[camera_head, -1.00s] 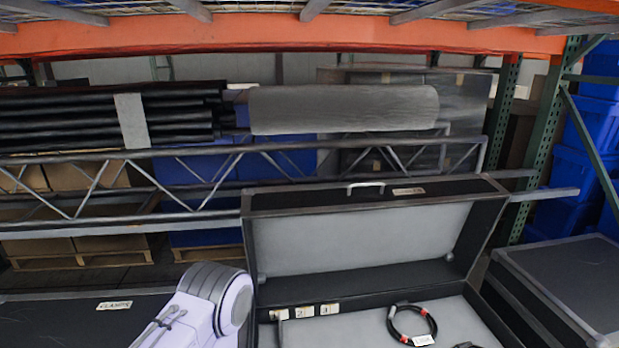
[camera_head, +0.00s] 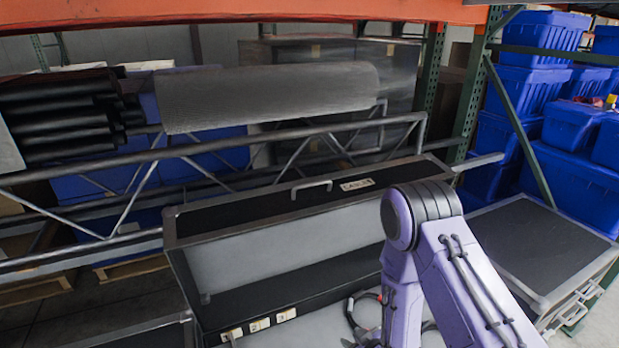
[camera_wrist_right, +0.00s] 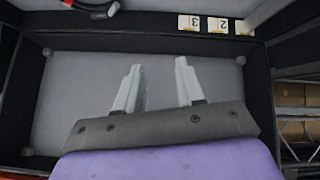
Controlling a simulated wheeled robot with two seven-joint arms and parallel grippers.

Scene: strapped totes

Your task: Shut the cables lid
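The cables lid (camera_head: 270,205) stands open at the back of its black case, with a grey lining, a metal-edged rim, a handle (camera_head: 312,186) and a label (camera_head: 356,184) on its top edge. My right arm reaches in from the lower right and covers part of the lid and case; its gripper is hidden in the head view. In the right wrist view, my right gripper (camera_wrist_right: 159,85) is open and empty, fingers apart in front of the grey lining (camera_wrist_right: 80,85). Contact with it cannot be told. My left gripper is out of view.
The case holds number tags (camera_head: 258,325) and a partly hidden black cable (camera_head: 357,308). A closed black case (camera_head: 540,245) stands at the right. A metal truss (camera_head: 230,150) and grey roll (camera_head: 265,97) lie behind the lid. Blue totes (camera_head: 540,80) are stacked at the far right.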

